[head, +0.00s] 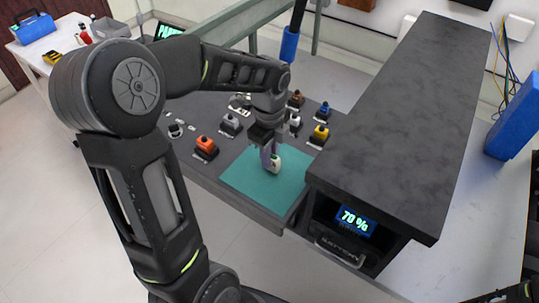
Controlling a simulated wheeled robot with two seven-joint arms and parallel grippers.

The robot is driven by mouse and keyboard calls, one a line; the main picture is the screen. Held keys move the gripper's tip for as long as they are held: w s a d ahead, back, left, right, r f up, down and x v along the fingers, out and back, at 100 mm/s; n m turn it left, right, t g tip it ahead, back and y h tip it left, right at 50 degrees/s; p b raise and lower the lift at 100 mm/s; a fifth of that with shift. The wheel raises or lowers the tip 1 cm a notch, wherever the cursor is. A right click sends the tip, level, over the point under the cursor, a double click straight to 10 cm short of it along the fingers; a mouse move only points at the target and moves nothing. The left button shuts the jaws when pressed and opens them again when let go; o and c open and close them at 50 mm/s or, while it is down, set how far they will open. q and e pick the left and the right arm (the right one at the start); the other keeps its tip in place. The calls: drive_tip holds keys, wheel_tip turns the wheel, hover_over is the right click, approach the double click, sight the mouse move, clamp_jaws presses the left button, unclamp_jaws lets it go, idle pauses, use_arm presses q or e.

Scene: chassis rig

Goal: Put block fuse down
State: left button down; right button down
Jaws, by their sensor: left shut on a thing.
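My left gripper (270,158) points down over the teal mat (247,188) on the dark panel. It is shut on a small pale block fuse (275,164) with a dark green mark, which I see beside the fingers. The block fuse is at the mat's upper part; I cannot tell whether it touches the mat. The gripper hides part of it. My right gripper is out of view.
Around the mat are an orange block (205,146), a grey block (230,122), a yellow block (320,132) and a blue block (324,110) on dark bases.

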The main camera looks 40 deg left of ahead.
use_arm(q)
drive_tip(key=shift+f, duration=0.15)
drive_tip(key=shift+f, duration=0.25)
drive_tip(key=c, duration=1.3)
unclamp_jaws()
drive_tip(key=shift+r, duration=0.1)
drive_tip(key=shift+c, duration=0.2)
wheel_tip(320, 180, up, 12)
drive_tip(key=shift+r, duration=0.15)
